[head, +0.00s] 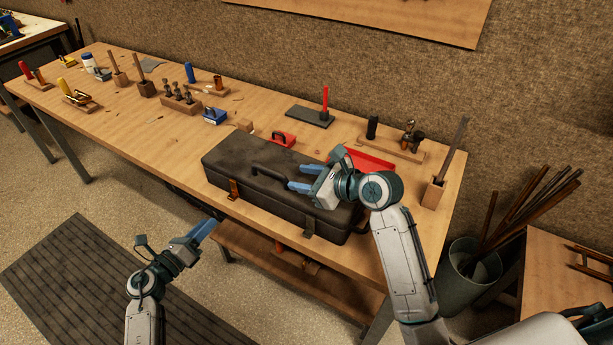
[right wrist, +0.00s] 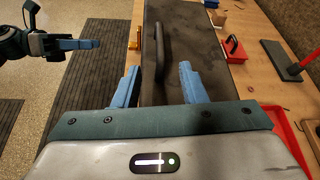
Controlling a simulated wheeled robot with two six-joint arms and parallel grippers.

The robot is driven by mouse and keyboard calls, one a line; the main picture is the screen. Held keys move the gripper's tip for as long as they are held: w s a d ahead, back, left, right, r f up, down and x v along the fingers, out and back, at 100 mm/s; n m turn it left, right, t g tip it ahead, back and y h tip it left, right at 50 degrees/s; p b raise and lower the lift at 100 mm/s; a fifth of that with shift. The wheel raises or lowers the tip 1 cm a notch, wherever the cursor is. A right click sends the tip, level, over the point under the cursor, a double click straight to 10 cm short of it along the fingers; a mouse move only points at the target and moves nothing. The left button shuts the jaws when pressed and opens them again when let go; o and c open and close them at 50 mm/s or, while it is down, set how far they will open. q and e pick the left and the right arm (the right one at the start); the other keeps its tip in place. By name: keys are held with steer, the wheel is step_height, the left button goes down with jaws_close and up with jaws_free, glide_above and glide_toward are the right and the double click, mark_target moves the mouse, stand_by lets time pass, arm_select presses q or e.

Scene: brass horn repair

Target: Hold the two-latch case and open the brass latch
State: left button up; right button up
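The dark two-latch case (head: 240,158) lies closed on the workbench near its front edge, with a black handle (head: 269,173) on its lid. The brass latch (head: 233,189) is on its front at the left. A second, darker latch (head: 308,228) is on the front at the right. My right gripper (head: 302,178) is open over the lid, beside the handle; in the right wrist view its blue fingers (right wrist: 158,85) are spread over the case with nothing between them gripped. My left gripper (head: 205,234) is off the bench's front, apart from the case; its finger gap is unclear.
A red tray (head: 370,160) lies behind the case, close to my right arm. A wooden block with a file (head: 434,194) is at the right end.

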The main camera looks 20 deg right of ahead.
mark_target(279, 174)
steer(key=x, duration=1)
steer(key=shift+w+a+f, duration=0.1)
steer(key=shift+w, duration=0.05)
jaws_close()
stand_by(0.7)
stand_by(0.3)
arm_select(q)
steer(key=c, duration=0.5)
steer(key=shift+d+g, duration=0.1)
steer(key=shift+g, duration=0.2)
jaws_close()
steer(key=n+g+h, duration=0.1)
steer(key=n, duration=0.1)
steer(key=s+d+n+g+h, duration=0.1)
steer(key=n+g, duration=0.1)
steer(key=s+n+g+h, duration=0.1)
steer(key=n, duration=0.1)
steer(key=shift+d+n, duration=0.25)
steer(key=shift+n, duration=0.05)
